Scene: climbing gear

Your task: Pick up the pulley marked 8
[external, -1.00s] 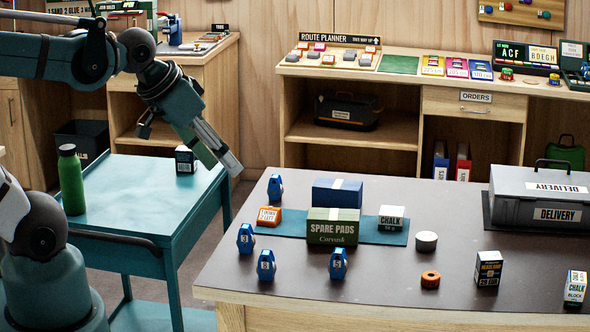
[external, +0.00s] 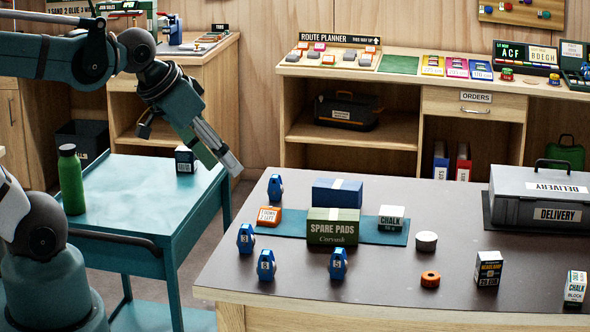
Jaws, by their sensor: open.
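Several blue pulleys stand on the dark table top. One pulley (external: 275,188) is at the back left, its mark not readable. Another pulley (external: 246,239) stands at the left edge, a third pulley (external: 266,265) nearer the front, and another pulley (external: 338,265) to the right of that one. The front pulleys carry small white number labels, too small to tell for certain which one reads 8. My gripper (external: 229,162) is open and empty, raised in the air left of the table's back left corner, apart from every pulley.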

